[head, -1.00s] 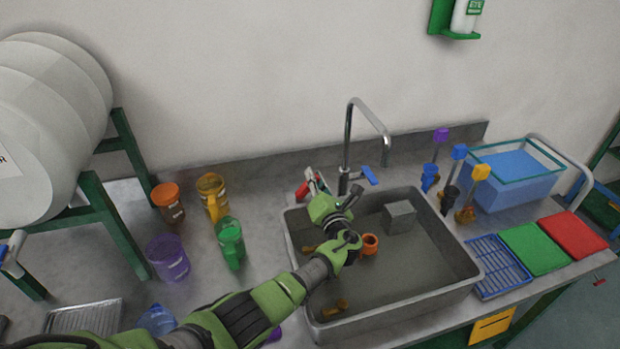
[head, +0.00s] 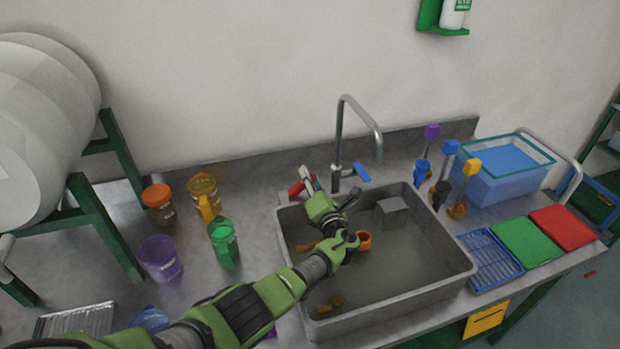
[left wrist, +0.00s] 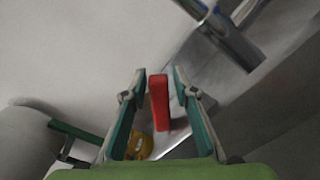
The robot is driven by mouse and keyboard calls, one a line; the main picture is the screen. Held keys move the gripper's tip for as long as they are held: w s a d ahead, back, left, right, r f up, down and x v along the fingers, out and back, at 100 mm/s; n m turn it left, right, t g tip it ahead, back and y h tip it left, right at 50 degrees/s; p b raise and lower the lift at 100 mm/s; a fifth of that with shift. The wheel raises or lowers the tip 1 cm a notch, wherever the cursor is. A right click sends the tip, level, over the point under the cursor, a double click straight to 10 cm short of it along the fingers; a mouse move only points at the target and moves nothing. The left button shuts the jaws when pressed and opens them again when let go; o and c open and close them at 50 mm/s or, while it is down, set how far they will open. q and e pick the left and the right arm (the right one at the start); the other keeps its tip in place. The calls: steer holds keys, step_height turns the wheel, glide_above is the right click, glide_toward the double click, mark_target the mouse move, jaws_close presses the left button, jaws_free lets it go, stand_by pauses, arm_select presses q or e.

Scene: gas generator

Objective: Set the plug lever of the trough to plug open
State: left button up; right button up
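The grey trough (head: 455,270) is set in the counter. A red lever (head: 296,189) stands by its back left corner; in the left wrist view the red lever (left wrist: 158,100) shows between my fingers. My left gripper (head: 308,180) reaches over the trough to this lever. In the left wrist view my left gripper (left wrist: 159,75) is open, with a finger on each side of the lever and a visible gap to both. The plug itself cannot be made out. My right gripper is not in view.
A tap (head: 338,140) with a blue handle (head: 362,172) rises right of my gripper. An orange cup (head: 364,240) and a grey block (head: 391,211) are in the trough. A yellow jug (head: 203,193) and green jug (head: 223,243) stand left. A blue bin (head: 487,182) stands right.

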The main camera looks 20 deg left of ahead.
arm_select(q)
steer(key=v, duration=1.2)
stand_by(0.6)
